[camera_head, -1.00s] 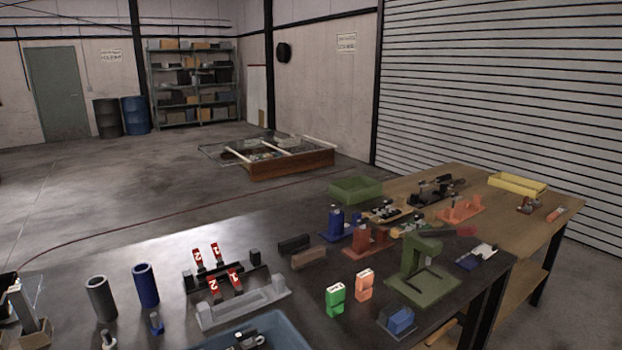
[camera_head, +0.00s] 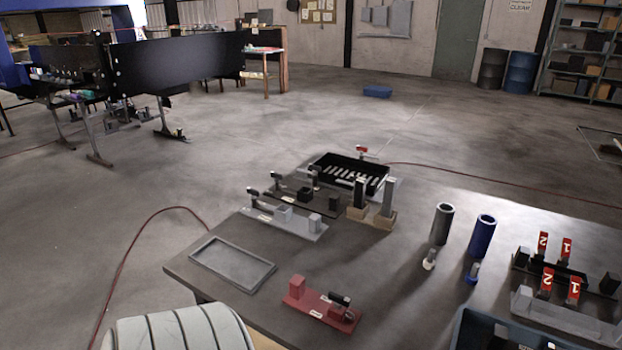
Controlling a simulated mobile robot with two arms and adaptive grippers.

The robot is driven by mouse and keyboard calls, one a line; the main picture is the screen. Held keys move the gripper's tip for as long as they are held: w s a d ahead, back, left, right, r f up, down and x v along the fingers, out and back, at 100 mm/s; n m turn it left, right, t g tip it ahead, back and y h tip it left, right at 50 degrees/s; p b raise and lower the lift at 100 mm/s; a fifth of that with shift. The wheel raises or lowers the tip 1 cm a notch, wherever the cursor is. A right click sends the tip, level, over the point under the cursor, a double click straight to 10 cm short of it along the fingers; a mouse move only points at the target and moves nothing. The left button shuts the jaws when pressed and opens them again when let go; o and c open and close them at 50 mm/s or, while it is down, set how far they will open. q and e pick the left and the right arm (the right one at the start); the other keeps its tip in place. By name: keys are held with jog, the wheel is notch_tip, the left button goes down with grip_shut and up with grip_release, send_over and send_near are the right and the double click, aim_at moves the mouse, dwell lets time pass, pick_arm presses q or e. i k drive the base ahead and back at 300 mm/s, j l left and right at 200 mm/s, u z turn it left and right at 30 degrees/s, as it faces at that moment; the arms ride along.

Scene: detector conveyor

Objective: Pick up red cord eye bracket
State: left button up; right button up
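A red fixture (camera_head: 320,305) lies at the front edge of the dark table. It has a flat base, an upright red block at its left end and a dark clamp-like part at its right end. I cannot tell whether it is, or holds, the red cord eye bracket. Several red numbered tags (camera_head: 544,282) stand in a grey and black rack (camera_head: 570,315) at the right. A small red piece (camera_head: 361,151) shows behind the black tray. Neither of my grippers is in view.
A grey shallow tray (camera_head: 232,264) lies left of the red fixture. Behind are grey fixtures (camera_head: 285,219) and a black slotted tray (camera_head: 349,177). Grey (camera_head: 441,223) and blue (camera_head: 481,235) cylinders stand right of centre. A blue bin (camera_head: 470,330) is at the lower right. A red hose (camera_head: 125,262) crosses the floor.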

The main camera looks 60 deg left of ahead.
aim_at(315, 305)
jog(key=u, duration=1.7)
